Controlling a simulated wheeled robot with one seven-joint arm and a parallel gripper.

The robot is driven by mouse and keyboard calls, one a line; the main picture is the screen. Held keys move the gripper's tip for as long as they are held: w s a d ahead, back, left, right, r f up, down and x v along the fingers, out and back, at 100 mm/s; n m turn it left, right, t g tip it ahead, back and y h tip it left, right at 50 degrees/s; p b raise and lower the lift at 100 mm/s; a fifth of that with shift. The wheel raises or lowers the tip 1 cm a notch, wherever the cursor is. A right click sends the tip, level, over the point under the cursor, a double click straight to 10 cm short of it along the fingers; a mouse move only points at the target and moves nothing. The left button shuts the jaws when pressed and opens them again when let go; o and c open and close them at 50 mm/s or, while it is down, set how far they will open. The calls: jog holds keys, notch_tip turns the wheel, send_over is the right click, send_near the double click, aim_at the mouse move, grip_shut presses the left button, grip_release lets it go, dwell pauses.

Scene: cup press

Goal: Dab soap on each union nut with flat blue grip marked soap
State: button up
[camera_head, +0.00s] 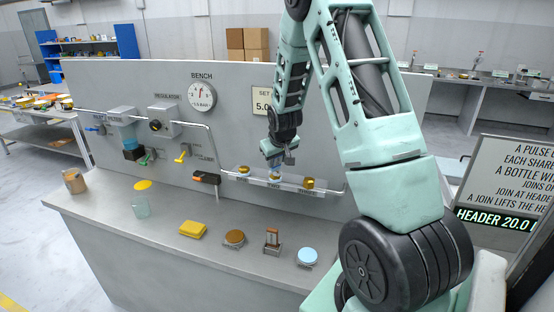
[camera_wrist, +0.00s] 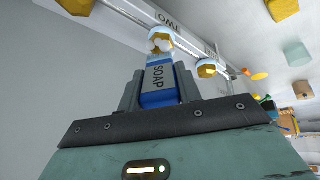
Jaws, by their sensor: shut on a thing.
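My gripper (camera_head: 282,155) points down at the pipe rail on the panel. In the wrist view it is shut on the flat blue soap grip (camera_wrist: 158,84), marked SOAP. The grip's pale rounded tip is at the middle union nut (camera_wrist: 160,34) and looks to be touching it; pale film shows around that nut. The nut beside it (camera_wrist: 207,69), the left one in the head view (camera_head: 243,169), carries a pale bluish film. The third brass nut (camera_wrist: 77,6), the right one in the head view (camera_head: 308,183), shows no film.
A pale green cup (camera_head: 140,207) stands left. A black handle (camera_head: 206,178) projects left of the nuts.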

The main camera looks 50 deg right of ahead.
dwell(0.3)
jog(key=shift+r+p, duration=1.65)
jog(key=shift+r, duration=0.85)
